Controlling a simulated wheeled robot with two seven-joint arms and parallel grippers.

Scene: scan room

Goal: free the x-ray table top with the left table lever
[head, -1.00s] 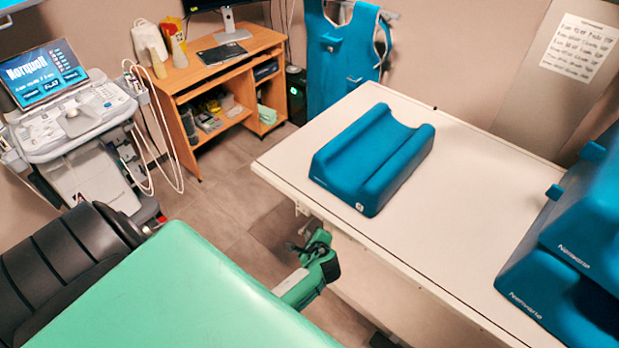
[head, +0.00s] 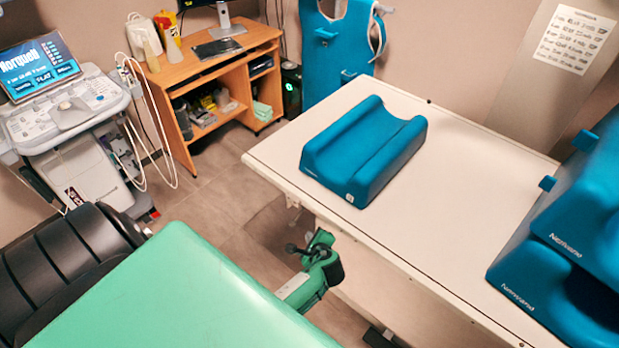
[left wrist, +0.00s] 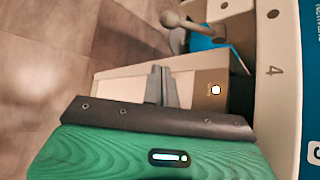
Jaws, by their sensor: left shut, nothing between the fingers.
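The x-ray table top (head: 470,190) is a white slab on the right in the head view; its edge (left wrist: 277,90) runs down the right of the left wrist view. A lever with a pale grey ball knob (left wrist: 171,19) stands out beside this edge in the left wrist view, near a blue part. My left gripper (left wrist: 161,85) is shut and empty. Its fingers point towards the lever, with a gap between. In the head view my left gripper (head: 318,248) is low beside the table's near long side. I cannot make out the lever clearly there. My right gripper is not in view.
A blue cradle cushion (head: 364,150) lies on the table top, and stacked blue cushions (head: 560,270) stand at its right. An ultrasound cart (head: 70,120) and a wooden desk (head: 215,75) stand at the back left. Floor (head: 215,185) is free between them and the table.

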